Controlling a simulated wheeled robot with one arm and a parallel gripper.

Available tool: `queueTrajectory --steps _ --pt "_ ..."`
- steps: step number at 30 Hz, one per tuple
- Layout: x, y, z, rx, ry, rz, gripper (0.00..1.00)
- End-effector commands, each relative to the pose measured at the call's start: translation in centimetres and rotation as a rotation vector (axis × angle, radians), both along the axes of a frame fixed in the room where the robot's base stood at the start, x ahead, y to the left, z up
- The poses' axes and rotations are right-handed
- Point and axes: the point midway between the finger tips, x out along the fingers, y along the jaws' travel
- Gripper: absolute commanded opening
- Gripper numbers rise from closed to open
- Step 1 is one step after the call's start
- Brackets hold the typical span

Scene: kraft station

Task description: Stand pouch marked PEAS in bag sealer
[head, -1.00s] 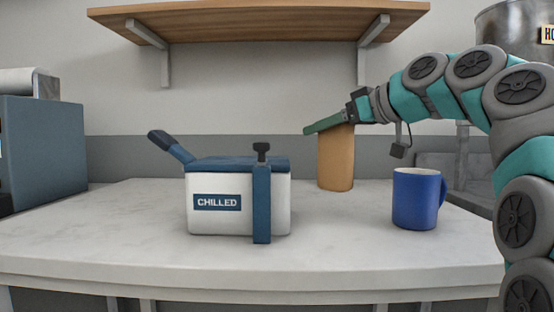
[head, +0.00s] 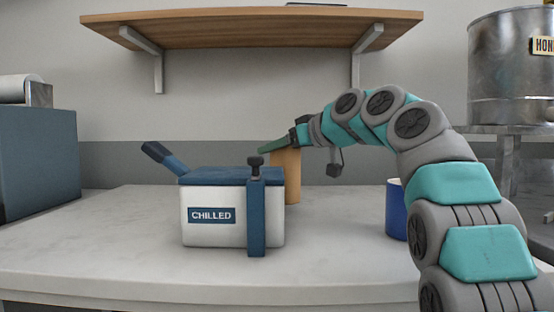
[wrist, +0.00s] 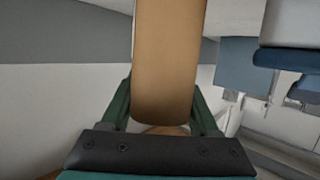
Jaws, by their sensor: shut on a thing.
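A tan, upright pouch-like thing (head: 292,178) stands out behind the right side of the white box in the head view. It fills the middle of the wrist view (wrist: 168,60). No PEAS marking is readable on it. My gripper (head: 270,148) is shut on its upper part, with green fingers on both sides in the wrist view (wrist: 163,105). The box hides part of its lower end, so I cannot tell whether it touches the counter. I cannot pick out a bag sealer for certain.
A white box marked CHILLED (head: 196,235), with blue lid, lever and clamp, stands on the pale counter (head: 100,230). A blue mug (head: 395,212) is partly behind my arm. A wooden shelf (head: 250,30) hangs above. A metal pot (head: 505,75) stands right.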

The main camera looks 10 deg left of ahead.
Motion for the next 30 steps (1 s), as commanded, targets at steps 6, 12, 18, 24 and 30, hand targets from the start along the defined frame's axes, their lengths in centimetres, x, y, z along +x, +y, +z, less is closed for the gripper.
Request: queueTrajectory --steps 6,12,18,24,30 --pt "-0.2 0.0 -1.5 0.001 -0.001 0.0 0.0" --pt "-0.1 -0.1 -2.1 0.0 -0.004 0.0 0.0" --pt "-0.1 0.0 -2.1 0.0 -0.004 0.0 0.0" --pt "-0.1 0.0 -2.4 0.0 -0.004 0.0 0.64" --pt "-0.1 0.0 -2.3 0.0 -0.004 0.0 0.86"
